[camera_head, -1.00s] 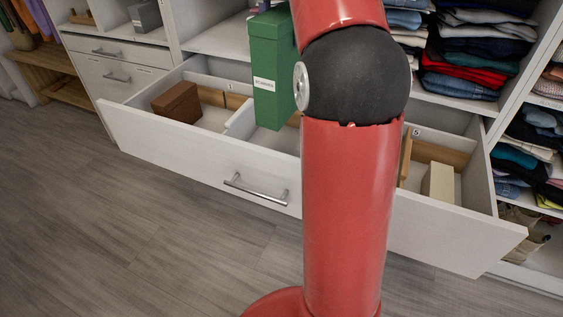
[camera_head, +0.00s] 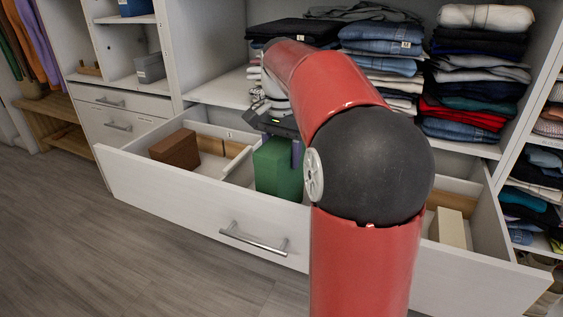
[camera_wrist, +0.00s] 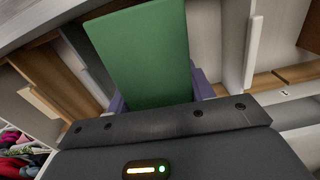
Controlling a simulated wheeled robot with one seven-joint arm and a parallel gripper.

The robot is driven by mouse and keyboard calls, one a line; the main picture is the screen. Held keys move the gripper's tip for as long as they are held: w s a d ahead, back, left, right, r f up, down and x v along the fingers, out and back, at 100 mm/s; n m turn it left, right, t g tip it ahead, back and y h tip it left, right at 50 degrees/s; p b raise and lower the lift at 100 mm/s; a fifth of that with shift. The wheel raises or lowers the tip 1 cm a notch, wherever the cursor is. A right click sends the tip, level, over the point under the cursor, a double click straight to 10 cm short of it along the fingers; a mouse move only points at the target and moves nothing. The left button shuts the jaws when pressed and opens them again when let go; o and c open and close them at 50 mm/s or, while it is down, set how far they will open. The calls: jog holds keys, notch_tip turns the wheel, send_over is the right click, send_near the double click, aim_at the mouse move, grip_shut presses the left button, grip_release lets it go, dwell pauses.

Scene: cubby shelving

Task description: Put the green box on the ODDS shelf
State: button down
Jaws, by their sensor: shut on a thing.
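The green box (camera_head: 279,170) is upright at the middle compartment of the open drawer (camera_head: 200,200), its lower part hidden behind the drawer front. My gripper (camera_head: 282,142) is above it, its purple fingers on either side of the box's top. In the wrist view, the green box (camera_wrist: 145,55) fills the space between the fingers of my gripper (camera_wrist: 160,95). Whether the box touches the drawer floor I cannot tell. No shelf label reading ODDS can be made out.
A brown box (camera_head: 176,149) stands in the drawer's left compartment and a cream box (camera_head: 447,228) in the right one. Left cubbies hold a grey box (camera_head: 150,68) and a blue box (camera_head: 137,7). Folded clothes (camera_head: 475,80) fill shelves behind. My red arm hides part of the drawer.

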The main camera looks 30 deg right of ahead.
jog(key=shift+f, duration=0.85)
jog(key=shift+f, duration=0.15)
jog(key=c, duration=0.6)
grip_release()
jog(key=shift+f, duration=0.15)
